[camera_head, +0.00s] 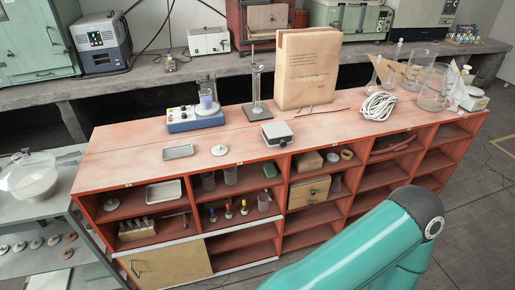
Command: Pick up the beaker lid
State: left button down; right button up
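A small round white disc with a low raised centre, which looks like the beaker lid (219,150), lies flat on the red-topped bench near its front edge. A glass beaker (207,101) with bluish contents stands on a blue-and-white stirrer plate (195,118) behind the disc. Neither of my grippers is in view. A teal link of one of my arms fills the lower right of the picture and hides part of the shelves and floor.
A small metal tray (178,152) lies left of the disc and a small grey box (277,134) right of it. Behind are a glass cylinder on a stand (256,85) and a large paper bag (307,70). Coiled white cable (379,106) and glassware (433,92) occupy the right end.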

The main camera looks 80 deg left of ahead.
aim_at(219, 150)
jog(key=z, duration=0.4)
jog(key=i, duration=0.45)
jog(key=u, duration=2.2)
jog(key=i, duration=0.25)
jog(key=u, duration=2.25)
jog(key=k, duration=0.6)
jog(key=u, duration=0.3)
jog(key=i, duration=1.65)
jog(key=z, duration=0.4)
